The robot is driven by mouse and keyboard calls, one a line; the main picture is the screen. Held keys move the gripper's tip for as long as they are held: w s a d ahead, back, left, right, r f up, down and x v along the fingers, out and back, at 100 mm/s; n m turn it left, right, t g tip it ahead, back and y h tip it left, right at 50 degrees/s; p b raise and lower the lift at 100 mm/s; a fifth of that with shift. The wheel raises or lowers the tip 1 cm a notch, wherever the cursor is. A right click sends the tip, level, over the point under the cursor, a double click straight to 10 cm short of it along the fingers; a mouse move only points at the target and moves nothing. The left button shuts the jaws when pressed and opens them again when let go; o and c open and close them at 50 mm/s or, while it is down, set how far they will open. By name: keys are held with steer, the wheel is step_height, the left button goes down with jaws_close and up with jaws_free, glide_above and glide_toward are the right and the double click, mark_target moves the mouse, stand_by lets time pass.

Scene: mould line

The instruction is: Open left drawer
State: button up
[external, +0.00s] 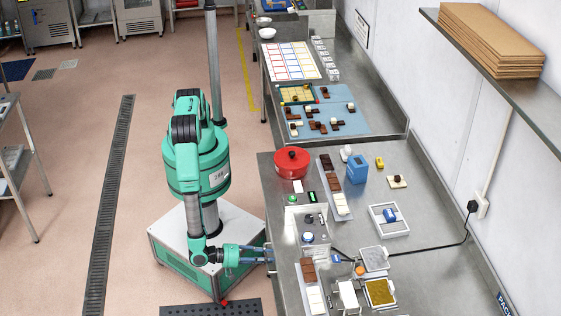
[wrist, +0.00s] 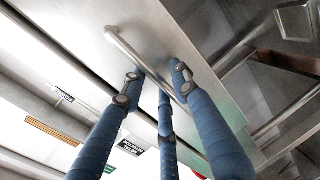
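In the wrist view, a grey metal drawer front (wrist: 185,28) fills the top middle, with a thin bar handle (wrist: 122,44) running slantwise across it. My gripper (wrist: 160,78) has three blue fingers reaching up to this handle. The fingertips are at the bar and stand apart; their own bodies hide part of it. I cannot tell whether they touch it. In the external view, my gripper (external: 268,255) is at the front face of the steel counter (external: 272,215), low beside its edge. The drawer fronts are hidden there.
On the counter stand a red pot (external: 292,161), a blue container (external: 357,168) and a white tray (external: 375,226). Open floor lies to the left of my base.

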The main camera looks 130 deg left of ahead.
jaws_close()
steer(key=f+p+v, duration=0.2)
steer(key=f+v, duration=0.1)
steer(key=v, duration=1.4)
steer(key=s+d+f+p+v, duration=0.1)
steer(key=f+v, duration=0.3)
steer(key=v, duration=1.3)
steer(key=shift+s+f+p, duration=0.15)
steer(key=shift+f+p, duration=0.15)
steer(key=shift+p, duration=0.6)
steer(key=shift+o, duration=0.9)
jaws_free()
steer(key=shift+o, duration=0.2)
steer(key=shift+r, duration=0.1)
steer(key=shift+d, duration=0.1)
steer(key=v, duration=1.2)
